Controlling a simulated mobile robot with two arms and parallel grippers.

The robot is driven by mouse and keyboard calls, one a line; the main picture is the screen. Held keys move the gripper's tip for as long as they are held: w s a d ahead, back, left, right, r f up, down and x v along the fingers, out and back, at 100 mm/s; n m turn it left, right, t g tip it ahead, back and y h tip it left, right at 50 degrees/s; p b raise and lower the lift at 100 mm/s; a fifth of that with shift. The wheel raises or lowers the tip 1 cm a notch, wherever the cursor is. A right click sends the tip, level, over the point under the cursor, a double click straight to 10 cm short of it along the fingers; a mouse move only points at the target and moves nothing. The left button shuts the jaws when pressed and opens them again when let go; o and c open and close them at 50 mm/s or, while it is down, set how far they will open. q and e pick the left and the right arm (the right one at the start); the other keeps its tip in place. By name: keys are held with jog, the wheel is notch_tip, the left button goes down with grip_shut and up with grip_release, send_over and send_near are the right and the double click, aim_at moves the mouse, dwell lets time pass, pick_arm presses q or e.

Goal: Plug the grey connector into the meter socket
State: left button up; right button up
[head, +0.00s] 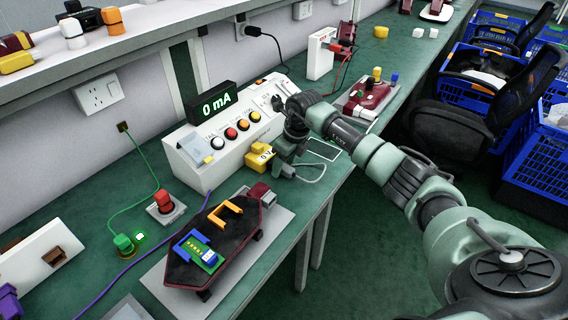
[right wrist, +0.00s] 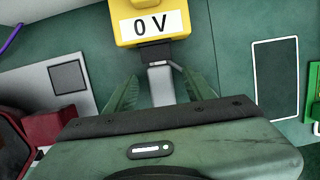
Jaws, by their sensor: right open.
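The yellow meter (head: 258,158), reading 0 V, lies on the green bench in front of the white panel box. It also shows at the top of the right wrist view (right wrist: 150,22). The grey connector (right wrist: 161,86) is in line with the dark socket piece (right wrist: 155,54) on the meter's near edge and appears to meet it; I cannot tell how deep it sits. My right gripper (right wrist: 160,92) is open, with one finger on each side of the connector and visible gaps. In the head view the right gripper (head: 281,171) hides the connector. My left gripper is out of view.
The white panel box (head: 205,165) with a 0 mA display stands behind the meter. A grey cable (head: 318,168) loops right of the gripper. A red device (head: 365,98) stands farther right.

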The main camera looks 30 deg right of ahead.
jog(key=v, duration=0.7)
jog(key=shift+s+r, duration=0.1)
jog(key=shift+r, duration=0.3)
